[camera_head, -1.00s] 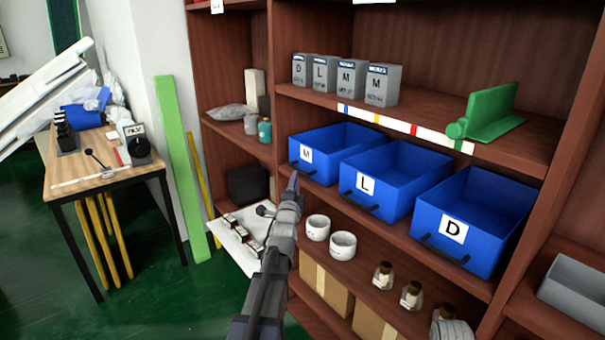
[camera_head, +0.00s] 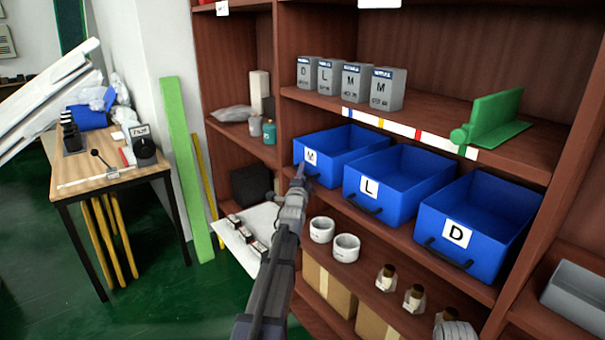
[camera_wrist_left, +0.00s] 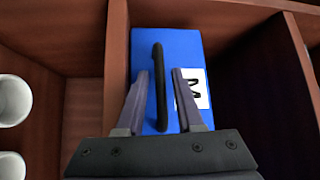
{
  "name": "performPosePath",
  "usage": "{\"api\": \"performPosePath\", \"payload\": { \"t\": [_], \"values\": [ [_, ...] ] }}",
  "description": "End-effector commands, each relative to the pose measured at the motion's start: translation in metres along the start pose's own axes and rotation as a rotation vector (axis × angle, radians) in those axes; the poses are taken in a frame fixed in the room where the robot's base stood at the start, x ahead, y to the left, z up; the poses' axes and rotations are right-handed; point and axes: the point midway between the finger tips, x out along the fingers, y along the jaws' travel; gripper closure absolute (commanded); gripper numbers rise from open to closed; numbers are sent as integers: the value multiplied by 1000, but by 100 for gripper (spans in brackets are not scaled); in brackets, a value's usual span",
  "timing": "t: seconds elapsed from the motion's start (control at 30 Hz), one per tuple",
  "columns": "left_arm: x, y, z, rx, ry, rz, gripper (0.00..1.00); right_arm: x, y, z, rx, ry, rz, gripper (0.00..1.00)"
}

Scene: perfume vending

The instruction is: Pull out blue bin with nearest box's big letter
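Three blue bins stand in a row on the middle shelf: the M bin (camera_head: 345,142), the L bin (camera_head: 400,190) and the D bin (camera_head: 490,235). Each has a white letter label and a black front handle. Above them stand grey boxes lettered D, L, M and M; the box closest to the camera (camera_head: 387,90) shows a big M. My left gripper (camera_head: 299,170) is at the M bin's front. In the left wrist view, its open fingers (camera_wrist_left: 158,80) lie either side of the black handle (camera_wrist_left: 160,85), with the M label partly behind one finger. My right gripper is out of view.
A green pusher (camera_head: 490,122) sits beside the boxes on the upper shelf. White cups (camera_head: 346,247) and small bottles (camera_head: 414,297) stand on the shelf below the bins. A wooden table (camera_head: 110,178) is at the left.

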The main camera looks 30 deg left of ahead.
Motion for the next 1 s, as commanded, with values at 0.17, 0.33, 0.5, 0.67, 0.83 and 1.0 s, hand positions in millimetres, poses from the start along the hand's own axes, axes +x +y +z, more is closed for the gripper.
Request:
{"api": "performPosePath", "payload": {
  "t": [0.17, 0.33, 0.5, 0.67, 0.83, 1.0],
  "values": [
    [0, 0, 0, 0, 0, 0, 86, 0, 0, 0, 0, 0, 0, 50],
    [0, 0, 0, 0, 0, 0, 100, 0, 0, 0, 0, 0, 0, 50],
    [0, 0, 0, 0, 0, 1, 100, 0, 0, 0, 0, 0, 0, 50],
    [0, 0, 0, 0, 0, 1, 100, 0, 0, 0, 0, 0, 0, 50],
    [0, 0, 0, 0, 0, 1, 100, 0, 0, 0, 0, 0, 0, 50],
    [0, 0, 0, 0, 0, 1, 100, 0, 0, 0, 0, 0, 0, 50]
  ]
}}
